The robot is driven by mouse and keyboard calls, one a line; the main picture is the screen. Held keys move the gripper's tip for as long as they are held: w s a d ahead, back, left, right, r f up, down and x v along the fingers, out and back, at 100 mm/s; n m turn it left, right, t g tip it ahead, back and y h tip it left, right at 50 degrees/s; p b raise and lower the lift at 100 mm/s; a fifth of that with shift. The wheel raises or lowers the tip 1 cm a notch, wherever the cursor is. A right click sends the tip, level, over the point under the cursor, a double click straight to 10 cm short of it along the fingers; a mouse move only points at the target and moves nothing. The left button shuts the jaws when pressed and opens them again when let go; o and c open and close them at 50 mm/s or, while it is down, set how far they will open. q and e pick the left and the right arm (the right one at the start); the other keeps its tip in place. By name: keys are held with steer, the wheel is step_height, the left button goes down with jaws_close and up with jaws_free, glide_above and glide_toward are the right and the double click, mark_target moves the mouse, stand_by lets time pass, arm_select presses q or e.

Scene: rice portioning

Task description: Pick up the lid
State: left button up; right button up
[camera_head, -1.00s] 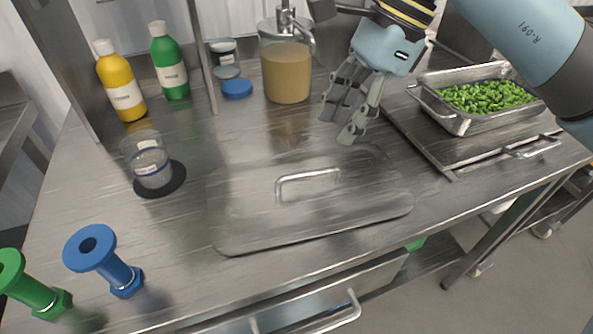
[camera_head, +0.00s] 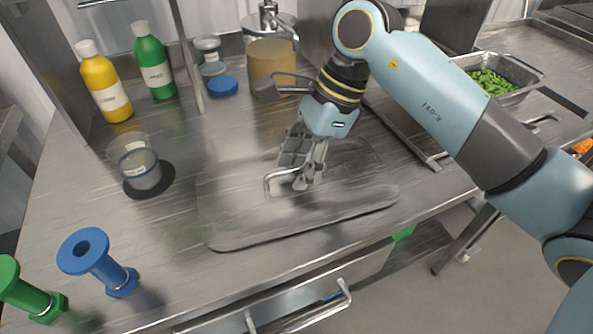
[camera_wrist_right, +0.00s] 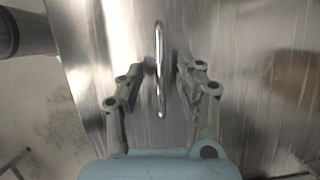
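The metal lid (camera_head: 240,222) lies flat on the steel counter, with a raised bar handle (camera_head: 268,186) in its middle. My right gripper (camera_head: 301,178) is just above the lid at the right part of the handle and partly hides it. In the right wrist view, the handle (camera_wrist_right: 159,70) stands between the two fingers of the right gripper (camera_wrist_right: 158,88). The fingers are open, with a gap visible on each side of the handle. The left gripper is not in view.
A metal pan of green beans (camera_head: 520,92) stands at the back right. A pitcher (camera_head: 270,62), yellow bottle (camera_head: 103,82) and green bottle (camera_head: 153,60) stand at the back. A clear cup (camera_head: 136,160) is left of the lid. Blue (camera_head: 97,262) and green (camera_head: 28,290) spool-shaped pieces are front left.

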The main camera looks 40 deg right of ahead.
jaws_close()
steer(key=shift+r, duration=0.1)
stand_by(0.4)
